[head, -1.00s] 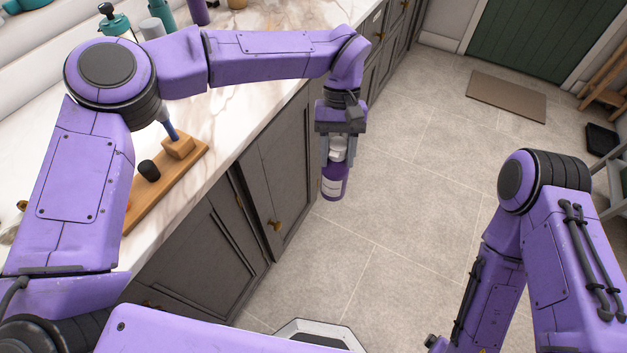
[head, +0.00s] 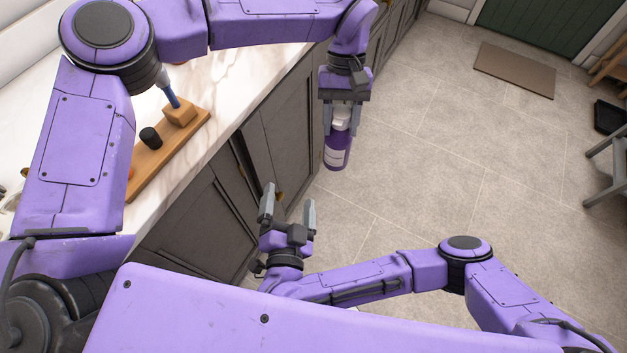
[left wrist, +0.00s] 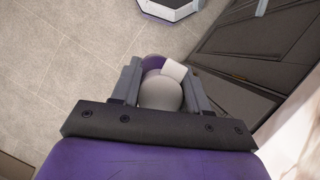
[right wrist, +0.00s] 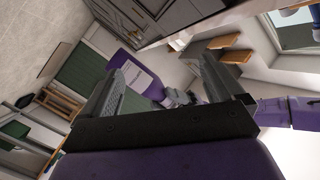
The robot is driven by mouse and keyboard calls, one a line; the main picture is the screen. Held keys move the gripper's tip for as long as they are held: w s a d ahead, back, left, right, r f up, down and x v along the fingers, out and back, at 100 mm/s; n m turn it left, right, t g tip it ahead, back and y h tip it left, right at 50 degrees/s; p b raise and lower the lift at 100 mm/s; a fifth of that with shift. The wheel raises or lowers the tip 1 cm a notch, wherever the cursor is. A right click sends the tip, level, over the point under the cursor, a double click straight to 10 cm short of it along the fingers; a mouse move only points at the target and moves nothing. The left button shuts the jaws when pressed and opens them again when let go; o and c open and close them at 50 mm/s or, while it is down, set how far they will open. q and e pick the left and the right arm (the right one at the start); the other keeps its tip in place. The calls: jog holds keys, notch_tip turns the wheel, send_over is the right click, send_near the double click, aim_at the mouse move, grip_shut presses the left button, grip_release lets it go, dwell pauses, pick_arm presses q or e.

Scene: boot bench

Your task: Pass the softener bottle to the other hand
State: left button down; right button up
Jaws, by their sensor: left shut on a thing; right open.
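The softener bottle (head: 338,152) is purple with a pale label and a white-grey top. It hangs upright over the floor in front of the cabinets. My left gripper (head: 341,112) is shut on its top; in the left wrist view the grey cap (left wrist: 160,94) sits between the fingers. My right gripper (head: 287,207) is open and empty, lower and to the left of the bottle, apart from it. In the right wrist view the bottle (right wrist: 137,72) shows beyond the open fingers, with its label visible.
The marble counter (head: 240,75) with dark cabinets (head: 205,205) below runs along the left. A wooden board (head: 160,165) with a block and a black knob lies on it. A brown mat (head: 514,70) and a grey rack (head: 607,165) are far right. The floor between is clear.

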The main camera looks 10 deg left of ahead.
aim_at(336, 140)
jog(key=w+d+n+h, duration=0.1)
jog(key=w+d+h, duration=0.1)
jog(key=w, duration=0.3)
jog(key=w+d+r+n+h, duration=0.1)
jog(key=w+d+h, duration=0.1)
jog(key=w, duration=0.4)
jog(key=w+d+r+n+t+h, duration=0.1)
jog(key=w+d, duration=0.2)
jog(key=w, duration=0.2)
jog(key=shift+w+d+r+n+h, duration=0.1)
jog(key=shift+w+d+n+h, duration=0.1)
jog(key=shift+n+h, duration=0.2)
jog(key=shift+a, duration=0.1)
pick_arm(q)
jog(key=shift+d, duration=0.1)
pick_arm(e)
jog(key=c, duration=1.4)
pick_arm(q)
jog(key=c, duration=0.5)
grip_release()
jog(key=shift+c, duration=0.2)
pick_arm(e)
jog(key=shift+r, duration=0.1)
pick_arm(q)
jog(key=shift+o, duration=0.3)
